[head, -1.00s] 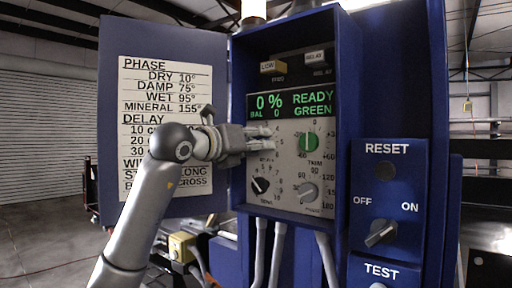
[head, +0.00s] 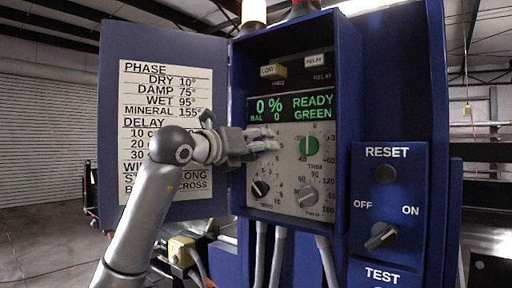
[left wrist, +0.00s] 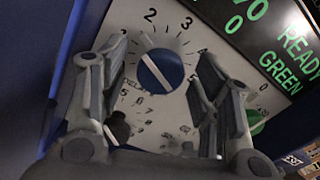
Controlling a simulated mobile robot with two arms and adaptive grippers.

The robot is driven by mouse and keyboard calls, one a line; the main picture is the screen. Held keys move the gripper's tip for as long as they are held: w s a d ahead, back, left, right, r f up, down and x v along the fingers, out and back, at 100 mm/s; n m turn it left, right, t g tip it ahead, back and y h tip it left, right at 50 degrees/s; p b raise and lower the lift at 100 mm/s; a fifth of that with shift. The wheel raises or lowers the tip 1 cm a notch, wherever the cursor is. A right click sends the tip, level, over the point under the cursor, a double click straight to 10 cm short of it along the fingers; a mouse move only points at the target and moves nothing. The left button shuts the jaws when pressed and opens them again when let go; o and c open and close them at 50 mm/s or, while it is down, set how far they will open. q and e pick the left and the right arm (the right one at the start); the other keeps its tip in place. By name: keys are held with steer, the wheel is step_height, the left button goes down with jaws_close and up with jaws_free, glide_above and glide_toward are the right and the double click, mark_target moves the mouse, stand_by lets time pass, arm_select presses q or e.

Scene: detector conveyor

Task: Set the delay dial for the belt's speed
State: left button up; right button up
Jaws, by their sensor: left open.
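The blue delay dial (left wrist: 160,70) with a white pointer line shows in the left wrist view. Its line slants from upper left to lower right, and numbers such as 2 and 3 ring it. The word on the panel below it looks like DELAY, partly blurred. My left gripper (left wrist: 163,82) is open, with one finger on each side of the dial; I cannot tell if either touches it. In the head view the left gripper (head: 275,140) is at the control panel (head: 275,172) and hides the dial. My right gripper is not in view.
A green knob (head: 309,146), a black knob (head: 260,188) and a grey knob (head: 306,194) sit close by. The display (head: 290,106) reads 0 % READY GREEN. The open door (head: 225,90) carries a settings card (head: 165,80), partly behind my arm. The cabinet's side wall (head: 341,120) stands right of the panel.

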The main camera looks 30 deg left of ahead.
arm_select(q)
steer(key=s+a, duration=0.1)
steer(key=s, duration=1.1)
